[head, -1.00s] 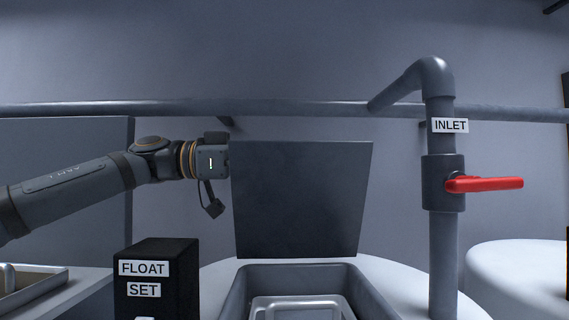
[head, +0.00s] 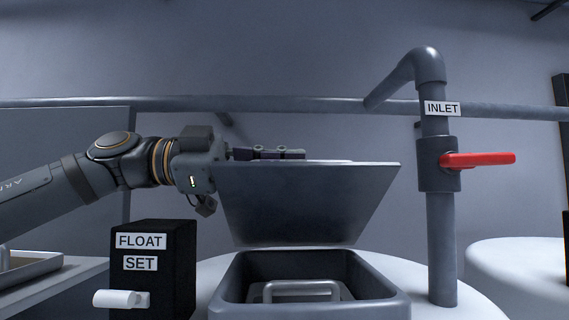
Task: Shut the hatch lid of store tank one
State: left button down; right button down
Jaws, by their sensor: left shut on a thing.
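The grey hatch lid (head: 310,200) stands raised behind the hatch opening, tilted forward towards me, with its lower edge near the back rim. The hatch frame (head: 226,288) below it is open on top of the white tank (head: 445,305). A metal handle-like bar (head: 296,285) shows inside the opening. My left gripper (head: 275,154) is at the lid's top edge, its fingers lying along the far side. It is shut on the lid; the exact contact is partly hidden behind the lid's edge. My right gripper is not in view.
A black box labelled FLOAT SET (head: 152,270) with a white knob (head: 120,299) stands left of the hatch. An INLET pipe (head: 440,240) with a red valve handle (head: 480,160) rises at the right. A tray (head: 30,268) lies far left.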

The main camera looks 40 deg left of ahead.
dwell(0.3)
pick_arm(q)
jog(key=c, duration=1.8)
grip_release()
jog(key=shift+o, duration=0.6)
jog(key=shift+a, duration=0.15)
jog(key=shift+w, duration=0.1)
